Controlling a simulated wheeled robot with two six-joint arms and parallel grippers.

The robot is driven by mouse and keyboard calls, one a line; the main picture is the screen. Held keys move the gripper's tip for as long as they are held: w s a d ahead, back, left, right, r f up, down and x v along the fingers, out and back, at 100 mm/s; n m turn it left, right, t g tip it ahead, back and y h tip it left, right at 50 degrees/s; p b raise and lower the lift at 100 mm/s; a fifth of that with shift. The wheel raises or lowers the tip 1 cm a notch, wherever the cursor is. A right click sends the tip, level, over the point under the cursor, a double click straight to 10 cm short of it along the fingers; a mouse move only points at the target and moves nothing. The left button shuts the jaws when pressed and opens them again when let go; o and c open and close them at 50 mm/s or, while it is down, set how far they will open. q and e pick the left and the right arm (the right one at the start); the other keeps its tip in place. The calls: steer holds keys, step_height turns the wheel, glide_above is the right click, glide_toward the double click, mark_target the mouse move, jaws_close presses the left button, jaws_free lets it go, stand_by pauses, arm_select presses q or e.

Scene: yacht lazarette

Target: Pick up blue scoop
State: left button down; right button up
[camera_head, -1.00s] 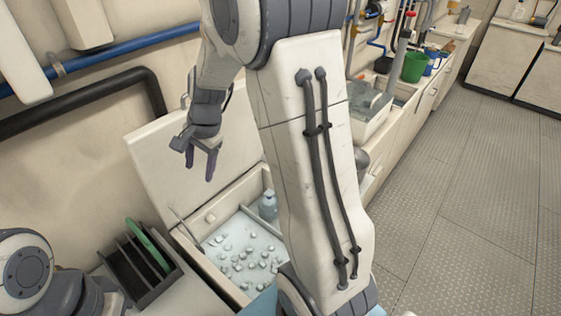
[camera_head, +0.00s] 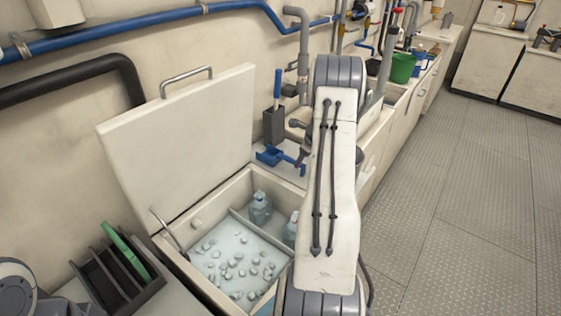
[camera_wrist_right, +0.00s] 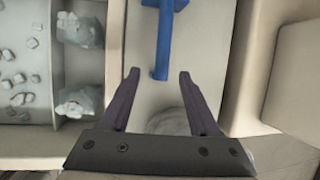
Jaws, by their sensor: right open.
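The blue scoop (camera_head: 268,155) lies on the pale counter just behind the open ice bin, its handle pointing right toward my right arm. In the right wrist view its blue handle (camera_wrist_right: 164,40) comes down from the top edge, and only part of its head shows. My right gripper (camera_wrist_right: 159,72) is open, with the handle's end between the lines of its two dark fingertips and touching neither that I can see. In the head view this gripper is mostly hidden by my own arm. My left gripper is out of view.
A grey holder (camera_head: 274,126) with a blue-handled tool stands behind the scoop. A dark rack (camera_head: 105,283) with a green board is at lower left.

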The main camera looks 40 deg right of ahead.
mark_target(282, 159)
steer(key=shift+x, duration=3.15)
steer(key=shift+w+d+r, duration=0.1)
jaws_close()
